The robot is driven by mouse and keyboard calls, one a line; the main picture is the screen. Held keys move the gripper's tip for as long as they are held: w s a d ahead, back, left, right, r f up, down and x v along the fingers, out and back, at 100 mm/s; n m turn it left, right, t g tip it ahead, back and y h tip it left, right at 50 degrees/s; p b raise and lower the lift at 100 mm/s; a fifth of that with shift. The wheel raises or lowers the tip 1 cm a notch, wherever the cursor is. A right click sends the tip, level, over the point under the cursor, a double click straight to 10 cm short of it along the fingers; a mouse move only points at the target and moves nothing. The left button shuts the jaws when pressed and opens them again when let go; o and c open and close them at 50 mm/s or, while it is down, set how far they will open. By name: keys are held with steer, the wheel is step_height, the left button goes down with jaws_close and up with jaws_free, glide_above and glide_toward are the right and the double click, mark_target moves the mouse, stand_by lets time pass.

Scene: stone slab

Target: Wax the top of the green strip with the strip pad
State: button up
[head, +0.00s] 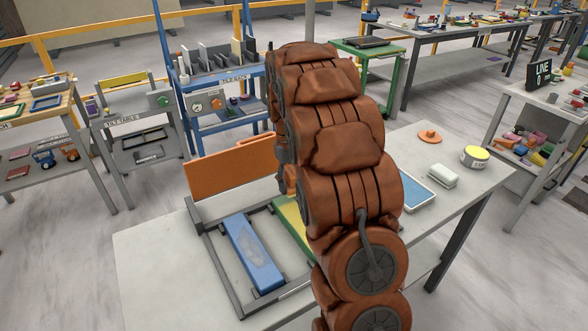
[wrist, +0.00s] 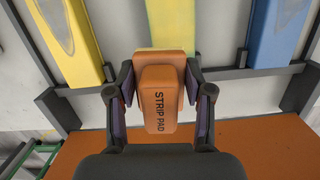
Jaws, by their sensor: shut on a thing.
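My gripper (wrist: 158,100) is shut on the orange strip pad (wrist: 158,88), labelled STRIP PAD, with a finger on each side. The green strip (wrist: 172,25) lies ahead of the pad in the wrist view, its near end hidden behind the pad. I cannot tell whether the pad touches it. In the head view my arm covers most of the green strip (head: 291,222) and hides the gripper's fingertips. The blue strip (head: 252,255) lies left of it with a pale patch on top. A yellow strip (wrist: 66,30), also with a pale patch, shows in the wrist view.
A dark frame (head: 217,262) holds the strips on the slab (head: 150,265). An orange panel (head: 230,167) stands at its back edge. To the right are a blue tray (head: 417,192), a pale block (head: 442,176), a yellow-lidded tin (head: 475,157) and an orange knobbed disc (head: 430,136).

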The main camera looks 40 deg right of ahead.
mark_target(293, 173)
steer(key=shift+r+p, duration=0.3)
steer(key=shift+r, duration=1.65)
